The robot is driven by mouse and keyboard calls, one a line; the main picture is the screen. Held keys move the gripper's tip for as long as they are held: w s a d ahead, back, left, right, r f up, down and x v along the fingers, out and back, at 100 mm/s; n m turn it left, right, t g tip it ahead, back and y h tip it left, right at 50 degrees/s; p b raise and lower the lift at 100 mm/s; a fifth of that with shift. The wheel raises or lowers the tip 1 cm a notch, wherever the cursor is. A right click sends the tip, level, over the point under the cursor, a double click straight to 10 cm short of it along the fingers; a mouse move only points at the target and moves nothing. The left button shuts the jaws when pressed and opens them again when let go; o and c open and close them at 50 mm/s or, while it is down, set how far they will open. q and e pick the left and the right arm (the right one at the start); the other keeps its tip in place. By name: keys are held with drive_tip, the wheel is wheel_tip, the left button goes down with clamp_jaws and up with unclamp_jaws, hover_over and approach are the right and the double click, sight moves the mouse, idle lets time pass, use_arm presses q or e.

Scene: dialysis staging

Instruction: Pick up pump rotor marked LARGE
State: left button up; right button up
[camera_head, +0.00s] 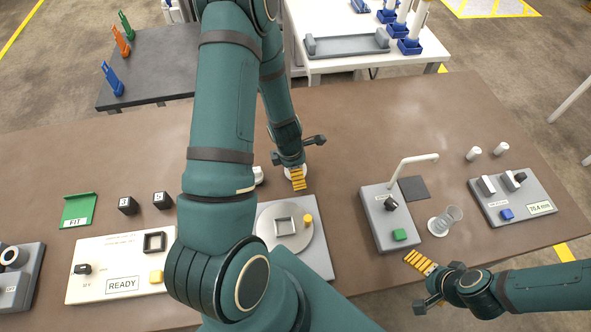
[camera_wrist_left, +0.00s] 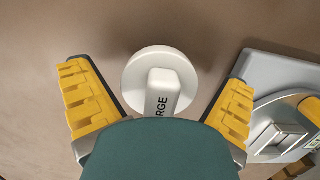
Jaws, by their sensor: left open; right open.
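The white pump rotor marked LARGE (camera_wrist_left: 161,72), a round disc with a raised block, stands on the brown table. Its lettering shows only as "RGE" in the left wrist view. My left gripper (camera_head: 298,180) is open above it, with one yellow finger on each side of the rotor in the wrist view and gaps between. In the head view the fingers mostly hide the rotor. My right gripper (camera_head: 420,264) is open and empty near the table's front right edge.
A grey unit with a round plate and square frame (camera_head: 284,227) lies close in front of my left gripper. Another white piece (camera_head: 259,175) is partly hidden behind my arm. A grey pump box (camera_head: 392,222) and glass beaker (camera_head: 446,219) stand right.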

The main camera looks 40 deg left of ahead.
use_arm(q)
drive_tip(key=c, duration=1.3)
drive_tip(key=shift+r, duration=0.15)
